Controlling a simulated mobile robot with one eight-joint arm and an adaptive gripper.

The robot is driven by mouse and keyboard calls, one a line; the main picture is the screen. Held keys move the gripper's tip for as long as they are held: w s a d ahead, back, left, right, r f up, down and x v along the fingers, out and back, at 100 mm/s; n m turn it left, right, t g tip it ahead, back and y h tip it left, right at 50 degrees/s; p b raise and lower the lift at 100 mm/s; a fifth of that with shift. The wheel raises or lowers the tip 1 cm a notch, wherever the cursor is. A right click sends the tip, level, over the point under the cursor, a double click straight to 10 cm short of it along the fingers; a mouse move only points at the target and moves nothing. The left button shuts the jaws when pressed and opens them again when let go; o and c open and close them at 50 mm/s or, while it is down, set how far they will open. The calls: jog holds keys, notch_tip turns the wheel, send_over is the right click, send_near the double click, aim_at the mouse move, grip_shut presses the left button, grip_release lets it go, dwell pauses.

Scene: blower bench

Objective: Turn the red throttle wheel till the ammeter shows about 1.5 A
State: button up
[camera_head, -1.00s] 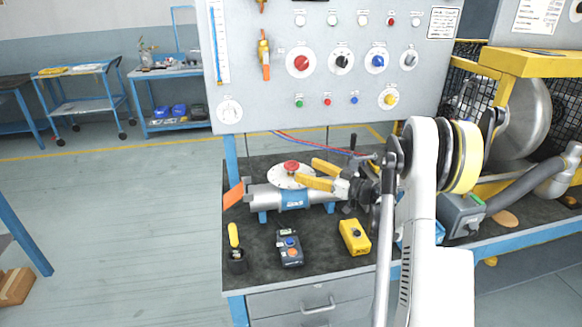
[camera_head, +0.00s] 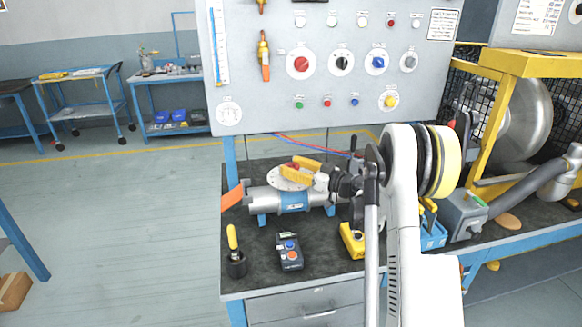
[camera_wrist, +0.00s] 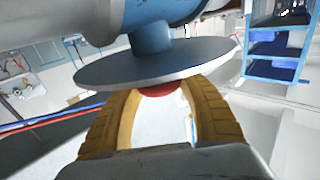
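The red throttle wheel (camera_head: 291,165) sits above a round pale plate (camera_head: 284,180) on the metal pipe assembly on the bench. My gripper (camera_head: 288,165) is at the wheel with its two yellow fingers spread. In the wrist view the wheel (camera_wrist: 162,90) shows as a red strip between the fingertips, under the edge of the plate (camera_wrist: 160,68). The fingers stand on either side of it; whether they touch it is not clear. A round white dial (camera_head: 228,114), possibly the ammeter, is at the panel's lower left. Its reading is too small to make out.
The grey panel (camera_head: 330,85) with knobs and lamps rises behind the bench. A yellow box (camera_head: 351,240), a dark handheld device (camera_head: 289,252) and a yellow-handled tool in a cup (camera_head: 235,250) stand in front. An orange flap (camera_head: 232,197) is at the pipe's left end.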

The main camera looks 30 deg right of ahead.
jog(key=m+t+h, duration=0.1)
jog(key=m+h, duration=0.1)
jog(key=h, duration=0.1)
jog(key=shift+a+m+h+b, duration=0.1)
jog(key=shift+m+h+b, duration=0.2)
jog(key=shift+h, duration=0.1)
jog(key=shift+m+t+h, duration=0.5)
jog(key=shift+m+h, duration=0.5)
jog(key=shift+h, duration=0.6)
jog(key=o, duration=1.2)
jog(key=shift+s+d, duration=0.1)
jog(key=shift+d, duration=0.1)
jog(key=s, duration=1.1)
jog(key=shift+s+d, duration=0.4)
